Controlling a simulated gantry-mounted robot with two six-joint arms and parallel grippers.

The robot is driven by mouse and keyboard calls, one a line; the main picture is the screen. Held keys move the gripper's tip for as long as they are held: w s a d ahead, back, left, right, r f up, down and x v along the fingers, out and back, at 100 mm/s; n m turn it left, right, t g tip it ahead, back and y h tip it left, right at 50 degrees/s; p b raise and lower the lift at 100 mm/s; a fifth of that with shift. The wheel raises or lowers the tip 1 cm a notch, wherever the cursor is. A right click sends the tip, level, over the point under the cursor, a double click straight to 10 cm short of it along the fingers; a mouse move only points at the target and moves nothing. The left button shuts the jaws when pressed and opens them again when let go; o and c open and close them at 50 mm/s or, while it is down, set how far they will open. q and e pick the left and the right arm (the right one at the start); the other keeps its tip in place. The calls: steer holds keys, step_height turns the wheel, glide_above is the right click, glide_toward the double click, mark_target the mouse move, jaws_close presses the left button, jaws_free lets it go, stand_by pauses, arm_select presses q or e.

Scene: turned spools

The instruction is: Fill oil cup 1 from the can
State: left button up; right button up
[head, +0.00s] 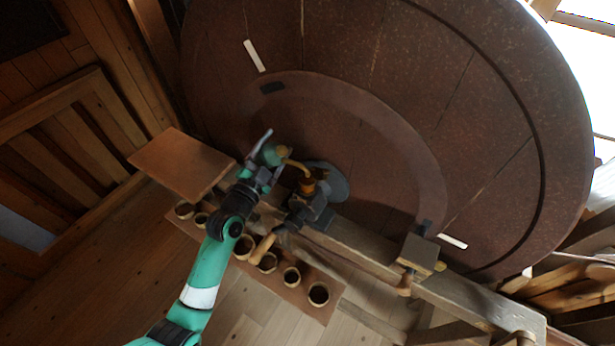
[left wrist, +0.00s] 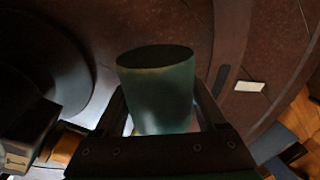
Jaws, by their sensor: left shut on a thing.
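My left gripper (head: 267,172) is shut on a green oil can (head: 271,154), beside the dark bearing block of the lathe. The can's brass spout (head: 297,165) reaches right and down toward a small brass oil cup (head: 307,186) on that block. The spout tip looks close above the cup; I cannot tell whether it touches, or whether oil is flowing. In the left wrist view the green can (left wrist: 158,95) sits between the two fingers. Its spout is hidden there. The cup's number and oil level cannot be read. My right gripper is not in view.
A huge brown disc (head: 430,110) stands right behind the can and block. A flat wooden board (head: 180,160) is at the left. A rack with several round holes or cups (head: 318,293) lies below. A wooden beam (head: 450,297) runs to the lower right, with another block (head: 418,252).

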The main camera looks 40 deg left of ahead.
arm_select(q)
steer(key=shift+a+r+n+p, duration=0.15)
steer(key=shift+r+n+p, duration=0.35)
steer(key=shift+p, duration=0.3)
steer(key=n+p, duration=0.1)
steer(key=p, duration=0.1)
steer(key=a+r+n+p, duration=0.1)
steer(key=n+p, duration=0.1)
steer(key=shift+s+a+r+n+g+y, duration=0.1)
steer(key=shift+s+n+g+y, duration=0.05)
steer(key=shift+n+g+y, duration=0.15)
steer(key=n+p, duration=0.1)
steer(key=a+r+n+p, duration=0.1)
steer(key=n+p, duration=0.1)
steer(key=shift+s+r+n+g+p, duration=0.1)
steer(key=shift+r+n+g+p, duration=0.1)
steer(key=shift+n+g+p, duration=0.1)
steer(key=shift+a+n+p, duration=0.25)
steer(key=shift+n+p, duration=0.05)
steer(key=shift+n, duration=0.2)
steer(key=shift+d, duration=0.1)
